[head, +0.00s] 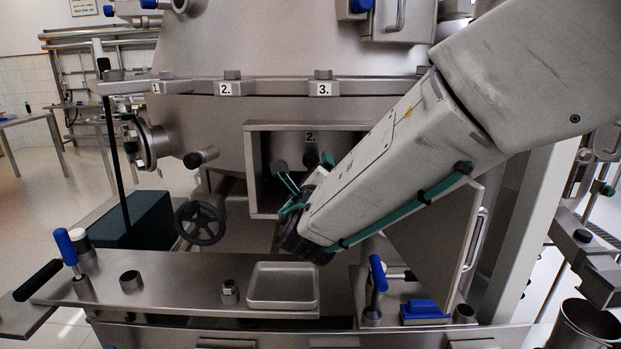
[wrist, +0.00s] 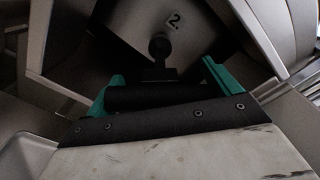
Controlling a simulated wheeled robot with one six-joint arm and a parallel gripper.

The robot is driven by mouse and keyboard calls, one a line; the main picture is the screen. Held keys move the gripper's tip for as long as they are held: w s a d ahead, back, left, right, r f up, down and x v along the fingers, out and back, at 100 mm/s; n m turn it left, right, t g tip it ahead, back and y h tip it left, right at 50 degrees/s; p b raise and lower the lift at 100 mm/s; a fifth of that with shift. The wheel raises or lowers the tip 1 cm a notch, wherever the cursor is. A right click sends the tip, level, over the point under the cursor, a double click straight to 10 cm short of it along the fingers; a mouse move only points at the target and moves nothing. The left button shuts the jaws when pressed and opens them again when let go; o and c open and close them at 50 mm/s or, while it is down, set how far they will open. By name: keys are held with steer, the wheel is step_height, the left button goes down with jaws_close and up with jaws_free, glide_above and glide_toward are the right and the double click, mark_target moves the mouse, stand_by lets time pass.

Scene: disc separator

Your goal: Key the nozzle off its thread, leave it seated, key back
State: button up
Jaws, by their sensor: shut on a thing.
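My gripper (head: 287,195) reaches into the open box-like housing marked 2 (head: 252,160). In the wrist view its green fingers (wrist: 160,80) stand either side of a dark piece with a round black knob (wrist: 160,47). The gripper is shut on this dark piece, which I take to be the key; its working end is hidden. The nozzle and its thread cannot be made out in the dark interior. Black knobs (head: 310,158) show at the back of the housing in the head view. The label 2 (wrist: 174,20) is just above the knob in the wrist view.
A shallow empty tray (head: 283,304) sits on the steel bench (head: 180,290) below the housing. A black handwheel (head: 200,222) is left of the housing. An open door panel (head: 440,235) stands to the right.

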steer(key=shift+s, duration=0.1)
stand_by(0.3)
steer(key=m, duration=1)
steer(key=shift+m, duration=0.4)
steer(key=m, duration=0.5)
steer(key=shift+m, duration=0.3)
steer(key=m, duration=0.4)
